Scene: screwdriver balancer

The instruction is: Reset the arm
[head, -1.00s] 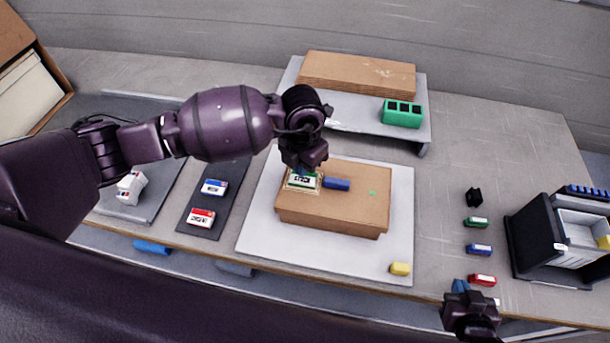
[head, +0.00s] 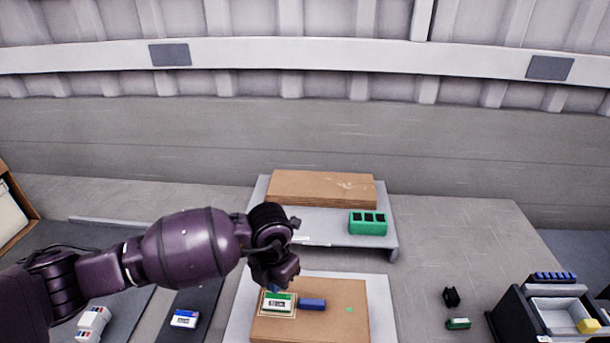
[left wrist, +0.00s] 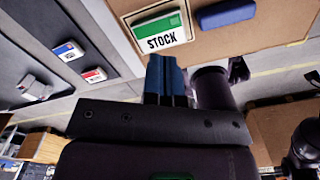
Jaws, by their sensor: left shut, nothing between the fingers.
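My left gripper (head: 274,287) is at the near centre in the head view, with the arm coming in from the left. Its blue fingers (left wrist: 166,76) are together and empty in the left wrist view. A green and white block marked STOCK (head: 278,303) lies on a cardboard box (head: 335,328), just below the fingertips in the head view. The block also shows in the left wrist view (left wrist: 160,34), apart from the fingers. A blue block (head: 312,304) lies beside it. My right gripper is out of the head view.
A raised grey shelf (head: 325,231) behind holds a brown board (head: 320,187) and a green holder with square openings (head: 368,226). A black bin (head: 515,320) stands at the right. Small black (head: 451,296) and green (head: 458,323) pieces lie left of it. Bare bench lies between.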

